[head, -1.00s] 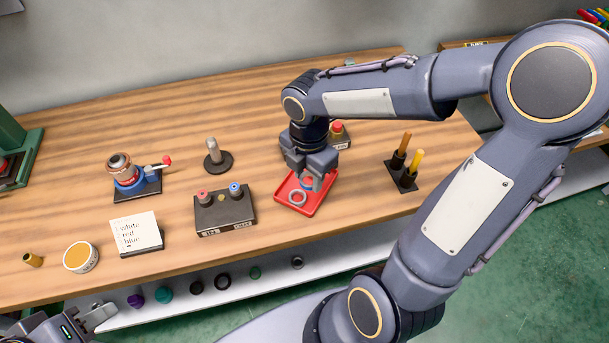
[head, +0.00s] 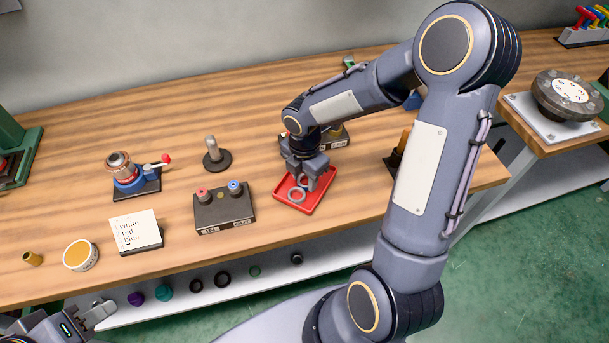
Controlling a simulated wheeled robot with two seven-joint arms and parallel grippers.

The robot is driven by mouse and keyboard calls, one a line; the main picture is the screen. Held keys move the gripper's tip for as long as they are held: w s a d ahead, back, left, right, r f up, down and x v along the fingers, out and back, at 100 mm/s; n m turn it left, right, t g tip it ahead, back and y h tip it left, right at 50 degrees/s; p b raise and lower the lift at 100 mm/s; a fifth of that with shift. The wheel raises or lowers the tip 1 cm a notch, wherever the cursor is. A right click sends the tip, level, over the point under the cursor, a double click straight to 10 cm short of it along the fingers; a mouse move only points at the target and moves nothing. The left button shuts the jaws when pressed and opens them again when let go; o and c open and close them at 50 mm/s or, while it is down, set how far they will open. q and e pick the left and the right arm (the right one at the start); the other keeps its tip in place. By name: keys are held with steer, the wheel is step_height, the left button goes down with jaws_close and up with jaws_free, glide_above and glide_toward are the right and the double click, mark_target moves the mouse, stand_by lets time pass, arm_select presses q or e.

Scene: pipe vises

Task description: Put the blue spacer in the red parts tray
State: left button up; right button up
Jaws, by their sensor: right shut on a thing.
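The red parts tray (head: 322,190) lies on the wooden bench, near its front edge. My right gripper (head: 307,184) points down over the tray, fingers low at its inside. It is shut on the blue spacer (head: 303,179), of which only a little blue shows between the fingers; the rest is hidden.
A black box with red and blue knobs (head: 225,210) stands left of the tray. Another control box (head: 335,138) is behind my right gripper. A dark holder with an orange-brown peg (head: 392,161) is right of the tray, partly behind my arm. Several rings lie on the shelf below.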

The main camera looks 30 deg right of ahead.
steer(key=shift+f, duration=0.15)
steer(key=o, duration=1)
steer(key=shift+c, duration=0.2)
steer(key=s+r+m, duration=0.4)
steer(key=r+m, duration=0.1)
steer(key=r, duration=1)
steer(key=s+a+m+t+y, duration=0.2)
steer(key=s+m, duration=0.4)
steer(key=m, duration=0.3)
steer(key=s+a+r+m+t+y, duration=0.1)
steer(key=s+m+t, duration=0.2)
steer(key=s+m, duration=0.3)
steer(key=m, duration=0.3)
steer(key=shift+s+a+r+t+y+p, duration=0.25)
steer(key=shift+s+a+t+y+p, duration=0.05)
steer(key=shift+s+a+y, duration=0.1)
